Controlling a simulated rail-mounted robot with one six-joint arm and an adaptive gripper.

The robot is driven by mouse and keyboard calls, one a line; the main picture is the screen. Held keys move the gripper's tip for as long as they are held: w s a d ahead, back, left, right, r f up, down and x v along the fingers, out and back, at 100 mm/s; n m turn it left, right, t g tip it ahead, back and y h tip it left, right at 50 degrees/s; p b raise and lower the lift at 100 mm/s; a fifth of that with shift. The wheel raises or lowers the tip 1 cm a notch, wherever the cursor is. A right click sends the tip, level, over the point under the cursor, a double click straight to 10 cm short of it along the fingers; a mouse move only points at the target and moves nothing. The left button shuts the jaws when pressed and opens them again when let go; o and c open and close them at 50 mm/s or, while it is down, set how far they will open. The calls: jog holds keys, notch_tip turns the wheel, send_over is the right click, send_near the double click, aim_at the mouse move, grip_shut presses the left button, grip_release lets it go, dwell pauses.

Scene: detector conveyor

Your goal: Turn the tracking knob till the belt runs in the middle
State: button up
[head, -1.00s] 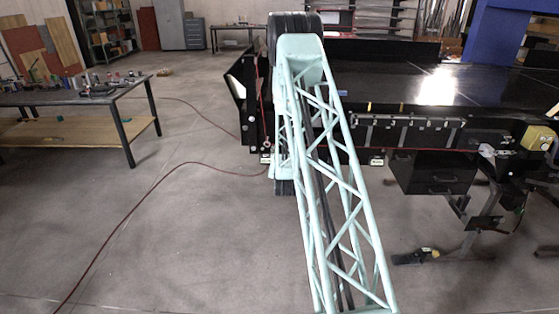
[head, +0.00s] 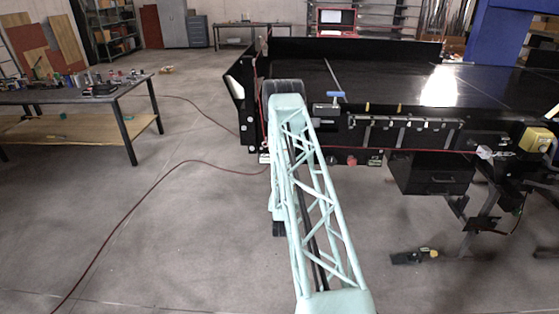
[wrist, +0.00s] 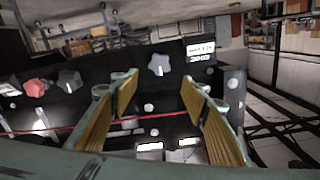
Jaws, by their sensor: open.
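The black belt (head: 395,80) lies on the conveyor on the right side of the head view, with a pale line across it. In the wrist view a grey star knob (wrist: 159,64) stands just beyond my gripper (wrist: 156,88), roughly between the fingers and apart from them. My gripper is open, with yellow pads facing each other and nothing between them. Another grey star knob (wrist: 70,80) and a red star knob (wrist: 35,87) are to the left. I cannot tell which is the tracking knob. In the head view my gripper is hidden by my arm.
A blue handle (head: 335,93) stands at the belt's near edge. A drawer box (head: 436,175) hangs under the conveyor. A workbench (head: 75,101) is left; floor between is clear except a red cable (head: 150,195).

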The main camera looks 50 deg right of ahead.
jog(key=shift+s+a+f, duration=0.15)
jog(key=shift+f, duration=0.15)
dwell(0.4)
jog(key=shift+p+x, duration=0.75)
jog(key=shift+x, duration=6.15)
jog(key=shift+r, duration=0.1)
jog(key=shift+c, duration=0.5)
jog(key=c, duration=0.8)
